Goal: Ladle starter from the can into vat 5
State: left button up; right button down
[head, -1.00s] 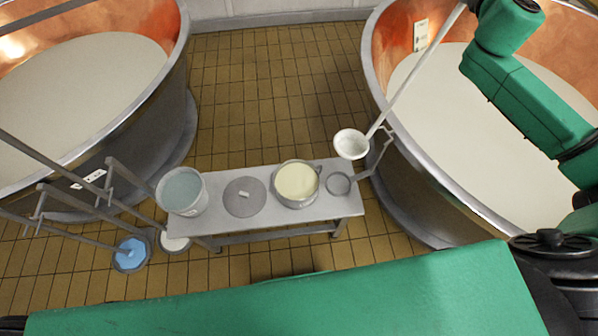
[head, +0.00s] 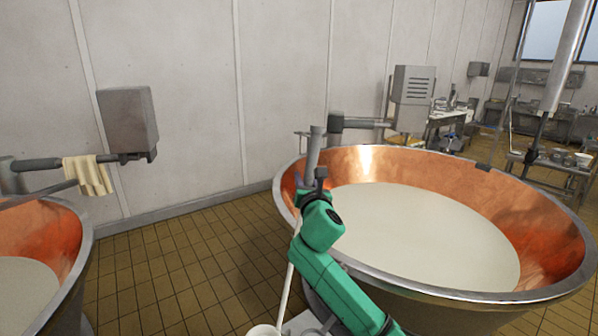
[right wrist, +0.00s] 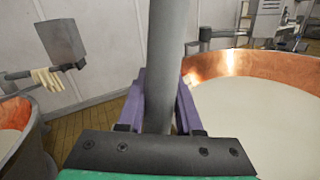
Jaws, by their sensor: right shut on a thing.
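My right gripper (head: 311,186) is shut on the ladle's grey handle (head: 316,146). In the right wrist view the handle (right wrist: 160,60) stands between the purple fingers (right wrist: 161,108). The ladle's pale shaft slants down to its white bowl (head: 263,330), cut off at the bottom edge of the head view; its contents cannot be seen. The right copper vat (head: 545,235), full of pale milk, lies to the right of the gripper. I can read no vat number. The starter can is out of view now. My left gripper is not in view.
A second copper vat (head: 62,235) is at the left, with tiled floor (head: 180,265) between. A grey box (head: 128,120) with an arm and a cloth (head: 88,176) is above it. Another grey box (head: 413,95) with an arm stands behind the right vat. A pale wall closes the back.

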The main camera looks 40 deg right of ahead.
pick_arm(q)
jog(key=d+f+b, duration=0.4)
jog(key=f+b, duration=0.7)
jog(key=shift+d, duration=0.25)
pick_arm(e)
notch_tip(320, 180, down, 15)
jog(key=d, duration=0.2)
jog(key=shift+d, duration=0.35)
jog(key=shift+w, duration=0.15)
pick_arm(q)
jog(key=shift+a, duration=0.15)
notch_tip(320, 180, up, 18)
jog(key=p, duration=1.7)
jog(key=shift+p, duration=0.4)
pick_arm(e)
notch_tip(320, 180, up, 16)
jog(key=shift+r, duration=0.15)
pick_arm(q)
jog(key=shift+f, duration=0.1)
